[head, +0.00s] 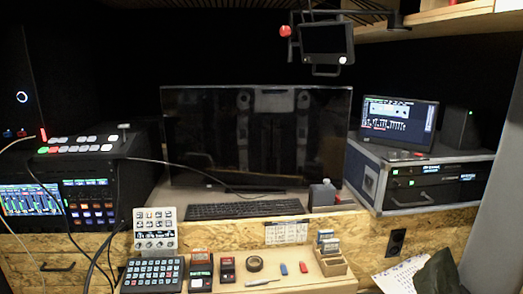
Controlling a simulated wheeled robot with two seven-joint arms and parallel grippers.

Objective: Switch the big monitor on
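The big monitor (257,138) stands at the middle back of the desk. Its screen is dark and shows only a dim reflection of a body with two arm-like shapes. No power button can be made out on its frame. Neither of my grippers is in the head view.
A black keyboard (245,209) lies in front of the monitor. A switcher (82,147) with lit buttons is at the left. A small lit screen (398,119) stands on a rack case (425,180) at the right. A small camera monitor (326,40) hangs above. A lower shelf (270,283) holds small items.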

